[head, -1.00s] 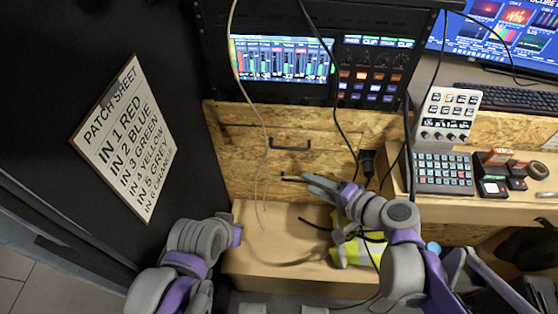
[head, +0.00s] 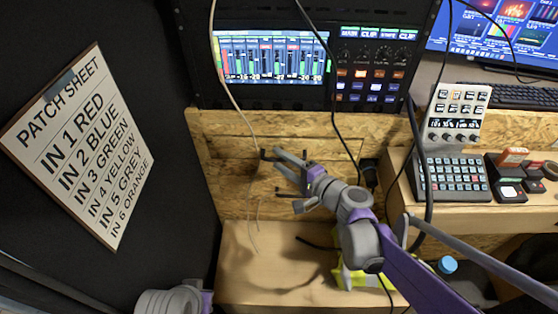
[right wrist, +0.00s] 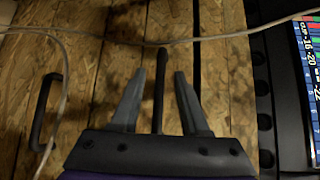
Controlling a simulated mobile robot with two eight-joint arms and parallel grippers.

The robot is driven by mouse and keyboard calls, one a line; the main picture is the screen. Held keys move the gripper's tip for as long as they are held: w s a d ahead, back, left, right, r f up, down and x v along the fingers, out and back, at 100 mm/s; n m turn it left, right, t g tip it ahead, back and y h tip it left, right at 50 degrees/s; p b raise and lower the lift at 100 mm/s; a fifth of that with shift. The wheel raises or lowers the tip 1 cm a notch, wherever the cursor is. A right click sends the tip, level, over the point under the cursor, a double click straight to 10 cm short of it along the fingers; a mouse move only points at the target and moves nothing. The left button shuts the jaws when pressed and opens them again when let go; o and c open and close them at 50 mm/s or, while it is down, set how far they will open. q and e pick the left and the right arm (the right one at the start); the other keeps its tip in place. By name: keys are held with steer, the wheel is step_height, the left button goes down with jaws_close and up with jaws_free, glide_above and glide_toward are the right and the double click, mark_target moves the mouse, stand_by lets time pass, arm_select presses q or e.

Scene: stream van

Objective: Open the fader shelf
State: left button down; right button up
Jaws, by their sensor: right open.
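The fader shelf (head: 228,147) is a wooden chipboard front below the mixer rack, and it looks flush with the panels around it. Its black bar handle (right wrist: 160,100) stands between my right fingers in the right wrist view. In the head view the handle (head: 264,155) is partly hidden by the gripper. My right gripper (head: 277,158) is open, with one finger on each side of the bar. In the right wrist view, small gaps show between bar and fingers (right wrist: 160,76). My left gripper is out of view; only part of that arm shows at the bottom.
A second black handle (right wrist: 44,112) sits on the board below. A pale cable (head: 238,105) and a black cable (head: 335,110) hang in front of the chipboard. A wooden ledge (head: 240,280) lies below, with a yellow-green item (head: 350,278) on it.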

steer(key=shift+w+a+f, duration=0.1)
steer(key=shift+w+a, duration=0.3)
steer(key=shift+a, duration=0.05)
jaws_close()
stand_by(1.2)
